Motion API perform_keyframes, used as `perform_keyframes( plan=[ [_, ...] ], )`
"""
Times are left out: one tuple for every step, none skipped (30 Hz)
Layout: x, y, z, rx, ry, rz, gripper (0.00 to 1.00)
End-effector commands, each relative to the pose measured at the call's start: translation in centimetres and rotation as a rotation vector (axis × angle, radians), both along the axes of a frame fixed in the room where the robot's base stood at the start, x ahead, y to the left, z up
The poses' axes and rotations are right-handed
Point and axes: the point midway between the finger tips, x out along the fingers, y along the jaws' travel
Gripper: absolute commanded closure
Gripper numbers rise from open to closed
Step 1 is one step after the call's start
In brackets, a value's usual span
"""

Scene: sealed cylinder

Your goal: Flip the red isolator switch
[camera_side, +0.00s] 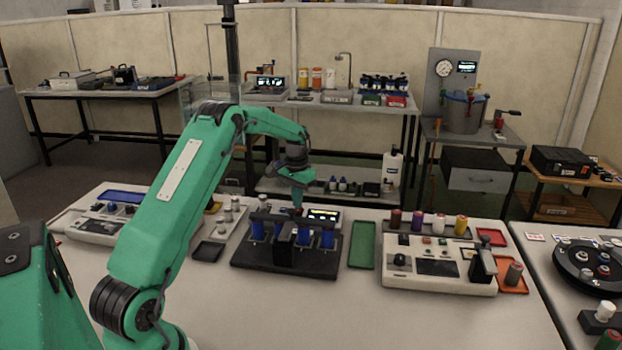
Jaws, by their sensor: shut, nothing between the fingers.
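My gripper (298,203) points down over the back of a black rig with blue cylinders (326,238) on the near bench. Its fingers are small here and partly blend with the rig; they look shut and empty. A tiny reddish spot shows at the fingertips, and I cannot tell whether it is a switch or part of the rig. No red isolator switch can be made out for certain.
A green tray (361,245) lies right of the rig, then a white control panel (438,277) with knobs and a black lever. A white device (97,227) stands at the left. A gauge stand (461,90) with a pot and red-handled parts is behind. The bench front is clear.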

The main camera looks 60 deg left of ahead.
Motion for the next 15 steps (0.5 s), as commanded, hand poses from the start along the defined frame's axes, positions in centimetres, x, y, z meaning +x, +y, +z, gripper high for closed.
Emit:
perform_keyframes(
  plan=[
    [-0.01, 0.00, -0.08, 0.000, 0.001, 0.000, 1.00],
    [-0.01, 0.00, -0.12, 0.000, 0.001, 0.000, 1.00],
    [-0.01, -0.01, -0.16, 0.000, 0.001, 0.000, 1.00],
    [-0.01, 0.00, -0.19, 0.000, 0.001, 0.000, 1.00],
    [-0.01, -0.01, -0.22, 0.000, 0.001, 0.000, 1.00],
    [-0.01, 0.00, -0.26, 0.000, 0.001, 0.000, 1.00],
    [-0.01, -0.01, -0.30, 0.000, 0.001, 0.000, 1.00],
    [-0.01, 0.00, -0.33, 0.000, 0.001, 0.000, 1.00],
    [-0.01, -0.01, -0.37, 0.000, 0.001, 0.000, 1.00],
    [-0.01, -0.01, -0.40, 0.000, 0.001, 0.000, 1.00],
    [-0.01, 0.00, -0.43, 0.000, 0.001, 0.000, 1.00],
    [-0.01, -0.01, -0.48, 0.000, 0.001, 0.000, 1.00],
    [-0.01, 0.00, -0.51, 0.000, 0.001, 0.000, 1.00],
    [-0.01, -0.01, -0.54, 0.000, 0.001, 0.000, 1.00],
    [-0.01, 0.00, -0.59, 0.000, 0.001, 0.000, 1.00]
  ],
)
